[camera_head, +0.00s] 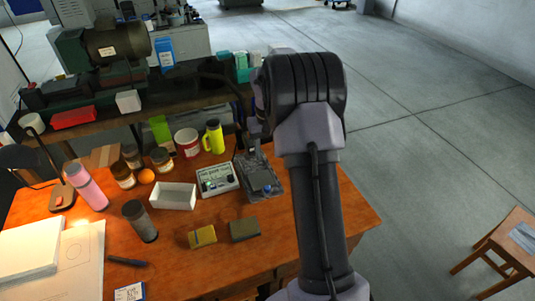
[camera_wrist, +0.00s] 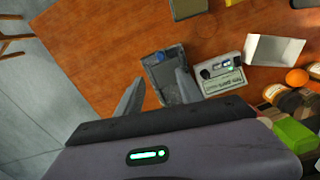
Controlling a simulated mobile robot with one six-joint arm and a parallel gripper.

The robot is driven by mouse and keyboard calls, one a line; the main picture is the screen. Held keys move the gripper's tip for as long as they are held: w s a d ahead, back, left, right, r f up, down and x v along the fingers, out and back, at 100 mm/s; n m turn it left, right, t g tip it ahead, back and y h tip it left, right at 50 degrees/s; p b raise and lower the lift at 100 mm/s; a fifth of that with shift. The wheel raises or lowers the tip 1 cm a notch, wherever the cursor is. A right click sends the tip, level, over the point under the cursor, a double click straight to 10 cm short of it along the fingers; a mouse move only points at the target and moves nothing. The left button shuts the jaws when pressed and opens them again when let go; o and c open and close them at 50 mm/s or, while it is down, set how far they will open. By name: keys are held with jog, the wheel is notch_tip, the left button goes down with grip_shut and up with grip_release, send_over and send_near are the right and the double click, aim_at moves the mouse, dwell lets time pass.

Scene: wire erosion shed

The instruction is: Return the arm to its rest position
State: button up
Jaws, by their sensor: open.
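My arm rises at the right of the table in the head view, bent at a dark joint. My gripper is mostly hidden behind the arm there. In the wrist view my gripper (camera_wrist: 158,90) shows two grey fingers spread apart, with nothing between them. The fingers point over a dark grey device with a blue part (camera_wrist: 160,66), which also stands near the table's right side in the head view (camera_head: 262,182). I cannot tell how high the fingers are above it.
The wooden table (camera_head: 255,270) holds a control box (camera_head: 216,180), a white tray (camera_head: 172,196), an orange ball (camera_head: 146,176), a yellow bottle (camera_head: 214,137), a pink bottle (camera_head: 86,187) and a dark cup (camera_head: 140,221). A stool (camera_head: 505,245) stands at right. The floor between is clear.

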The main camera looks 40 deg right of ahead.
jog(key=s+a+r+t+b, duration=0.2)
jog(key=s+a+r, duration=0.3)
jog(key=a+r, duration=0.4)
jog(key=s+a+r+t+b, duration=0.1)
jog(key=s+a+r, duration=0.5)
jog(key=a, duration=0.4)
jog(key=s+a+t+y+b, duration=0.1)
jog(key=s+a, duration=0.3)
jog(key=s, duration=0.3)
jog(key=s+a+f+t+y, duration=0.1)
jog(key=s+a, duration=0.4)
jog(key=s, duration=0.2)
jog(key=shift+s+a+f+t+b, duration=0.25)
jog(key=shift+s+f+t+b, duration=0.05)
jog(key=shift+t+b, duration=0.1)
